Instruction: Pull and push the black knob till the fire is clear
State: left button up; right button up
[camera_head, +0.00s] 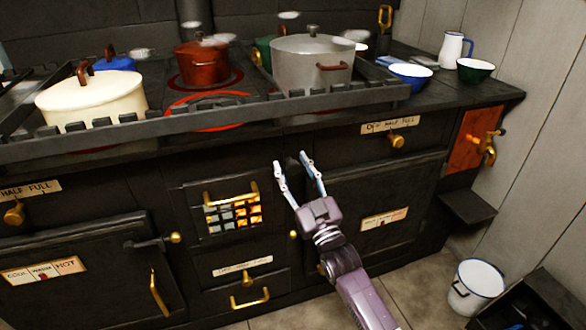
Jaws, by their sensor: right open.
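My right gripper (294,165) is open in front of the black stove, its two fingers pointing up at the panel right of the fire grate. A dark shape (292,161), perhaps the black knob, shows faintly between the fingertips. It blends into the black stove front, and I cannot tell if the fingers touch it. The fire grate (232,214) is to the left of the gripper, with orange glowing patches and several grey ones behind its bars. A brass handle (230,198) crosses its top. My left gripper is not in view.
A rail (210,120) edges the stove top. Behind it stand a cream pot (92,100), a copper pot (203,66) and a grey pot (310,62). Brass knobs (397,141) and handles stick out of the front. A white bucket (476,287) stands on the floor at right.

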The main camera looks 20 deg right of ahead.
jog(key=shift+c, duration=0.5)
grip_shut()
